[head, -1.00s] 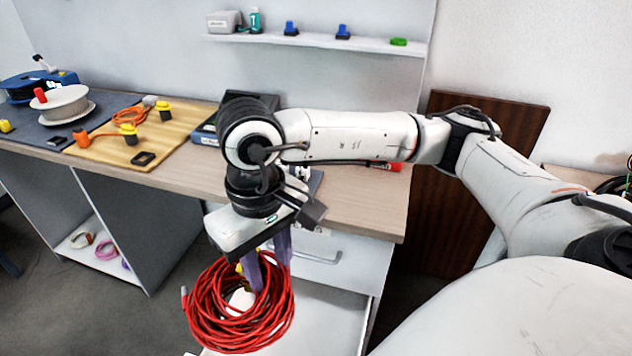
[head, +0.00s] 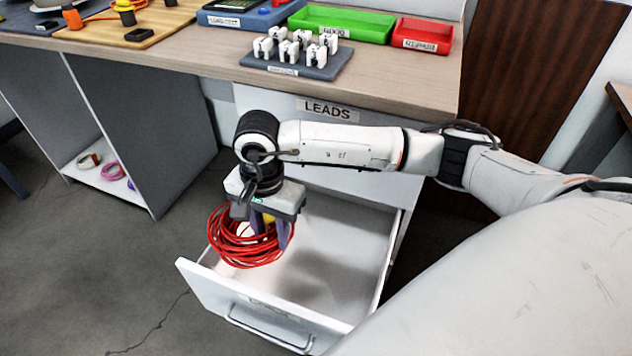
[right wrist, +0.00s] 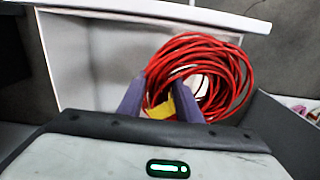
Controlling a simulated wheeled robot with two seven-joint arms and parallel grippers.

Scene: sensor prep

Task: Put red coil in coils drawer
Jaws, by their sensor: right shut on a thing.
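The red coil (head: 236,247) is a loose ring of thin red cable. My right gripper (head: 268,232) is shut on it with its purple fingers pointing down. The coil also shows in the right wrist view (right wrist: 222,72), with the fingers (right wrist: 160,102) at its near left side. The open white drawer (head: 340,240) is pulled out below the bench, and its inside looks empty. The coil is at the drawer's left side in the head view, overlapping the left wall. I cannot tell how far it is above the drawer floor. My left gripper is not in view.
A closed drawer front labelled LEADS (head: 330,110) is above the open drawer. On the bench are a grey rack of white clips (head: 297,60), a green tray (head: 342,24) and a red tray (head: 422,36). A lower shelf (head: 100,185) at left holds small coils.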

